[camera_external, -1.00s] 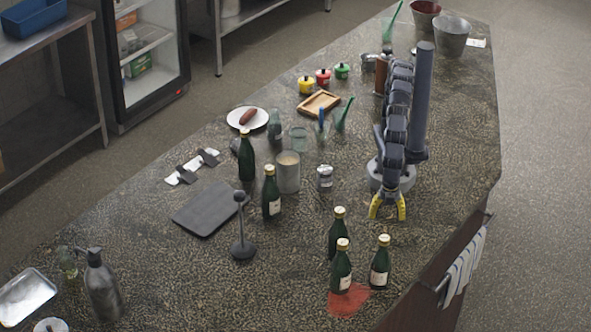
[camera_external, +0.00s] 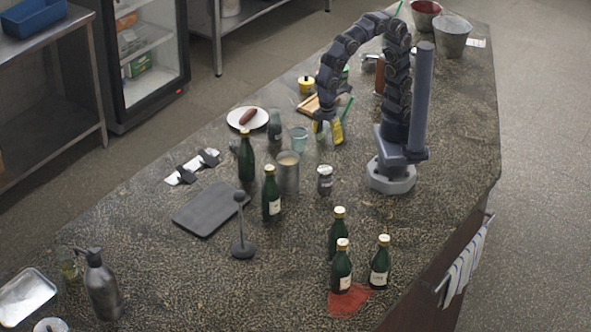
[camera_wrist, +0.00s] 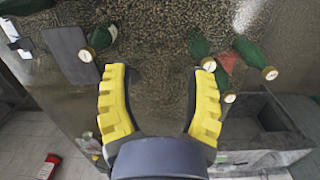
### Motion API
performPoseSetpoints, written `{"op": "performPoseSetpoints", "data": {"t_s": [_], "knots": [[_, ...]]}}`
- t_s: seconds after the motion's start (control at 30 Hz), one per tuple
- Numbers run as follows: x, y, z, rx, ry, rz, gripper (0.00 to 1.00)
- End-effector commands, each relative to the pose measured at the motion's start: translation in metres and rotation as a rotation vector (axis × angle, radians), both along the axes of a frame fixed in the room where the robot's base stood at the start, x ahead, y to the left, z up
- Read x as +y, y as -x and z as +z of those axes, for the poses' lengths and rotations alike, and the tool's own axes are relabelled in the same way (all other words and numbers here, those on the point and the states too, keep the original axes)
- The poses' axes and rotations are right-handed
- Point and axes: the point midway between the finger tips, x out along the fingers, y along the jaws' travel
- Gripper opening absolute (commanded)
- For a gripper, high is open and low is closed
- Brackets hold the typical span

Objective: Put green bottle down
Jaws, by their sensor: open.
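Three green bottles stand upright at the near right of the counter: a rear one (camera_external: 338,238), a front one (camera_external: 341,272) by a red patch (camera_external: 350,303), and a right one (camera_external: 380,268). Two more green bottles stand farther left, one (camera_external: 271,198) near the dark board and one (camera_external: 246,162) behind it. My gripper (camera_external: 330,130) is raised over the back middle of the counter, apart from these bottles. In the wrist view my gripper (camera_wrist: 155,72) has its yellow fingers spread with nothing between them. Bottles show beyond the fingers, including one at left (camera_wrist: 101,37) and one at right (camera_wrist: 252,54).
A grey canister (camera_external: 287,175) and a small jar (camera_external: 324,181) stand near the middle bottles. Glasses and a wooden tray crowd the area around my gripper.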

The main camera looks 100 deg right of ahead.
Motion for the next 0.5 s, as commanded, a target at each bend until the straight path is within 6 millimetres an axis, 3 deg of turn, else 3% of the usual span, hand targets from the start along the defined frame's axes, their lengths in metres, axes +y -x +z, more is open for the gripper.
{"op": "performPoseSetpoints", "data": {"t_s": [0.03, 0.1, 0.2, 0.33, 0.5], "knots": [[-0.040, 0.006, 0.004, 0.008, 0.002, -0.099, 0.56], [-0.085, 0.021, 0.005, 0.022, 0.006, -0.219, 0.56], [-0.137, 0.053, 0.002, 0.035, 0.007, -0.377, 0.56], [-0.178, 0.095, -0.006, 0.048, 0.013, -0.538, 0.56], [-0.198, 0.132, -0.019, 0.071, 0.015, -0.653, 0.56]]}}
